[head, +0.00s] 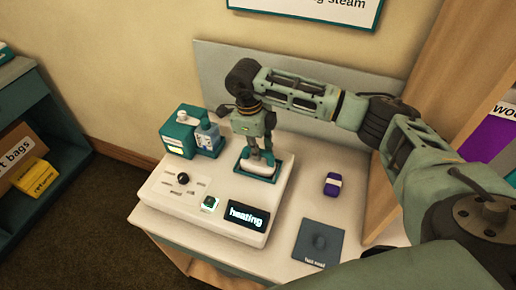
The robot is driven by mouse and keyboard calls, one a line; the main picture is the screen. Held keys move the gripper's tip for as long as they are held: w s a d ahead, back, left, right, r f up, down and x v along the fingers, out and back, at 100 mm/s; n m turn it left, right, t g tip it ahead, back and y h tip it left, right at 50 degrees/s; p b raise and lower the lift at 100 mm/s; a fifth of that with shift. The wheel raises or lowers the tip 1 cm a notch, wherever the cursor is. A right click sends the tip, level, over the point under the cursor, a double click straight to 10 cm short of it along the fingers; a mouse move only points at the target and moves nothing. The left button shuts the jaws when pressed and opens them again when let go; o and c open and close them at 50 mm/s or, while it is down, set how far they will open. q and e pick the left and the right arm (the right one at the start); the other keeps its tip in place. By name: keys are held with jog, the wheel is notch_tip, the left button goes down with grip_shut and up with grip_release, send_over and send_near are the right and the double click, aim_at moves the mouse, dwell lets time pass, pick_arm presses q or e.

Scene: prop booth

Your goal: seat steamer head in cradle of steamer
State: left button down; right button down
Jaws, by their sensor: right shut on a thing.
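The steamer (222,221) is a low white box on the counter, with a black knob, a small green-lit button and a display reading "heating". Its cradle (275,172) is a teal-edged square at the back right of its top. My right gripper (259,152) points down over the cradle, shut on the steamer head (258,168), whose pale lower part shows below the fingers. The head is over or in the cradle; I cannot tell whether it touches, as the gripper hides its upper part. My left gripper is not in view.
A teal tank unit (178,138) stands behind the steamer on the left. A purple and white item (332,185) and a dark grey mat (320,243) lie to the right. A wooden upright borders the counter's right side. A teal shelf stands far left.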

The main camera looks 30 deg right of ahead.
jog(key=c, duration=1.6)
grip_release()
jog(key=shift+c, duration=0.2)
notch_tip(320, 180, up, 12)
jog(key=a, duration=0.1)
jog(key=shift+w, duration=0.45)
jog(key=shift+a, duration=0.1)
